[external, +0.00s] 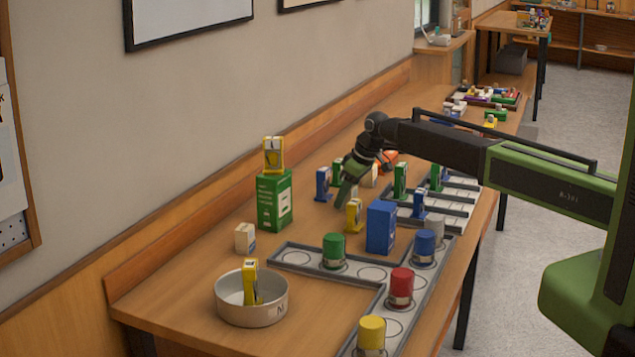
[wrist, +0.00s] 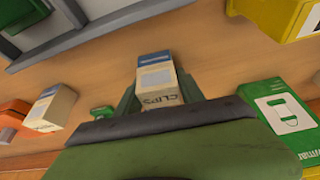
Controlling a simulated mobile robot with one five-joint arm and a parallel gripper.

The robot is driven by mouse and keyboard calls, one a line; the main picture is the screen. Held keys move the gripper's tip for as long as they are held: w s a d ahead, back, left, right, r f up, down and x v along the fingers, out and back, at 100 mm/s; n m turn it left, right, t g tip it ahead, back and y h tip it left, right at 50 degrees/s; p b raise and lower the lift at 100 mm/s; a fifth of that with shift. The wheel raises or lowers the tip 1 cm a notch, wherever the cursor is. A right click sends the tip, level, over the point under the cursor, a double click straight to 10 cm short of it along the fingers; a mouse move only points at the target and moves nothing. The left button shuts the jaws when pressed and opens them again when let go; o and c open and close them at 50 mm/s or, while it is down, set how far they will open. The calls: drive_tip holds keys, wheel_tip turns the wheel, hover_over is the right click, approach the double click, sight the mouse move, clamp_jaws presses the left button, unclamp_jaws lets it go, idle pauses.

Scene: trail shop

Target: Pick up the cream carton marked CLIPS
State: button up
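The cream carton marked CLIPS (wrist: 157,78), with a blue band at one end, lies between the two green fingers of my gripper (wrist: 157,92) in the wrist view. A finger shows close along each side of it. Whether they press on it cannot be told, and its near end is hidden behind my gripper. In the external view my gripper (external: 345,190) reaches down, tilted, to the middle of the table, and mostly hides this carton. Whether the carton rests on the table is unclear.
Another cream carton (wrist: 50,108) stands to the left, near an orange item (wrist: 14,116). A green box (wrist: 290,117) is at right and a yellow item (wrist: 297,18) at upper right. A grey divided tray (external: 294,258) and a metal bowl (external: 223,299) share the table.

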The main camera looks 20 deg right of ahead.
clamp_jaws()
drive_tip(key=shift+r, duration=0.15)
